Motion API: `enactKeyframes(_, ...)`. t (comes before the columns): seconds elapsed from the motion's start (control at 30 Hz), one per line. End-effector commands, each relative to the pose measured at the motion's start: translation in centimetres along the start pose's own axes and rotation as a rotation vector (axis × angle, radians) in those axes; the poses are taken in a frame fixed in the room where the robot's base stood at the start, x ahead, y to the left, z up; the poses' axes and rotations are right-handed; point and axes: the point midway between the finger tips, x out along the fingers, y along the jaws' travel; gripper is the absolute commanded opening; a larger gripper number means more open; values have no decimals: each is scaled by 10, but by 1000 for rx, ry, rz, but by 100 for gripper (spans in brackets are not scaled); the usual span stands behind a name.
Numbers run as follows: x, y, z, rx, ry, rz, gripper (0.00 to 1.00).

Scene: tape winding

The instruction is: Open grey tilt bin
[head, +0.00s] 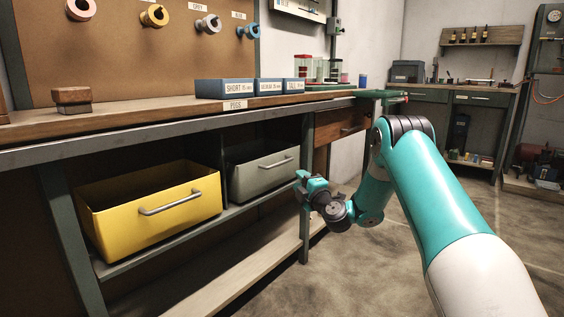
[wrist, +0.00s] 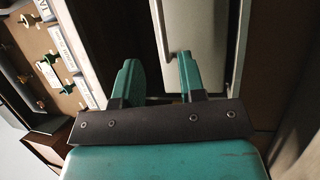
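The grey tilt bin (head: 262,174) sits on the shelf under the workbench, right of the yellow bin. Its front has a pale horizontal bar handle (head: 276,161). I cannot tell how far it is tilted. My gripper (head: 303,184) is just right of the bin's front in the head view, apart from the handle. In the wrist view, the two teal fingers (wrist: 157,62) are spread with nothing between them.
A yellow bin (head: 155,205) with its inside visible stands left of the grey one. The bench edge (head: 180,130) runs above both, a lower shelf board (head: 240,262) below. A wooden drawer (head: 340,124) is to the right. The floor (head: 345,285) in front is clear.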

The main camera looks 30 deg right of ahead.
Motion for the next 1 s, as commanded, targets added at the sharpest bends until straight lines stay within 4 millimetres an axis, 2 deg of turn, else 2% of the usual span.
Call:
enactKeyframes(0.07,16,4,-2,-2,2,3,37)
enactKeyframes(0.53,105,-1,-2,0,1,3,37)
enactKeyframes(0.73,125,-2,-1,0,2,0,37)
enactKeyframes(1.0,131,0,0,2,-1,-1,37)
